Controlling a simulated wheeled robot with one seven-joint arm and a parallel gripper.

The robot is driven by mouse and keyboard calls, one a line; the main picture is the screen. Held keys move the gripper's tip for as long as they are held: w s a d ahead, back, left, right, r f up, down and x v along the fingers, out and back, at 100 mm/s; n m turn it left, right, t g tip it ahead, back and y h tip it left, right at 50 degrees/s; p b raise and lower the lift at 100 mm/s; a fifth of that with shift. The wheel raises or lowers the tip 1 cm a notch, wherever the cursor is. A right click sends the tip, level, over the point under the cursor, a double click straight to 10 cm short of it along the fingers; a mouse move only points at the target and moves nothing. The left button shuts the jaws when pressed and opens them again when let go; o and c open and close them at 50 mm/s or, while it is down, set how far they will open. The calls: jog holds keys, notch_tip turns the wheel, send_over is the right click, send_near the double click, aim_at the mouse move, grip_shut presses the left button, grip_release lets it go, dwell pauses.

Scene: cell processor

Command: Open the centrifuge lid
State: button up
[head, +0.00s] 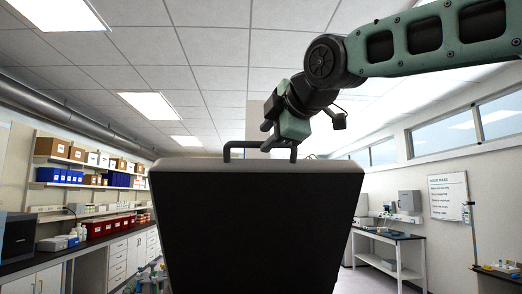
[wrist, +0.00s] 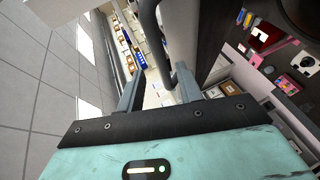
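The centrifuge lid (head: 258,225) stands raised in front of me in the head view, a large dark panel with a pale top edge. Its dark bar handle (head: 240,145) sticks up from that edge. In the wrist view the handle (wrist: 152,30) runs down from the top and bends near my fingertips. My gripper (head: 280,140) is at the right part of the handle. In the wrist view my gripper (wrist: 158,82) has its two fingers apart, with the bar between or just beyond their tips. I cannot tell whether they touch it. The centrifuge body is hidden.
Shelves with boxes (head: 85,155) and a counter with red bins (head: 105,227) line the left wall. A side table (head: 390,237) stands at the right back. The raised lid blocks the middle of the head view.

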jog(key=b+v, duration=0.3)
jog(key=v, duration=0.9)
jog(key=shift+s+b, duration=0.25)
jog(key=shift+b, duration=0.15)
jog(key=shift+r, duration=0.1)
jog(key=s+a+f+m+g+h+b, duration=0.1)
jog(key=a+f+m+g+b, duration=0.15)
jog(key=f, duration=1.45)
jog(key=s+a+f+m+g+h+b, duration=0.1)
jog(key=a+f+m+g, duration=0.25)
jog(key=f, duration=1.35)
jog(key=s+d+f+m+g+h+b, duration=0.1)
jog(key=s+d+f+m+g, duration=0.1)
jog(key=s+f, duration=0.4)
jog(key=s+d+f+m+g+h+b, duration=0.1)
jog(key=s+d+f+m+g, duration=0.2)
jog(key=f, duration=1.1)
jog(key=s+d+f+m+g+h+b, duration=0.1)
jog(key=s+d+f, duration=0.3)
jog(key=s+f, duration=0.5)
notch_tip(320, 180, down, 2)
jog(key=shift+d+m+g+b, duration=0.3)
jog(key=shift+m+g+b, duration=0.25)
jog(key=shift+m+g, duration=0.15)
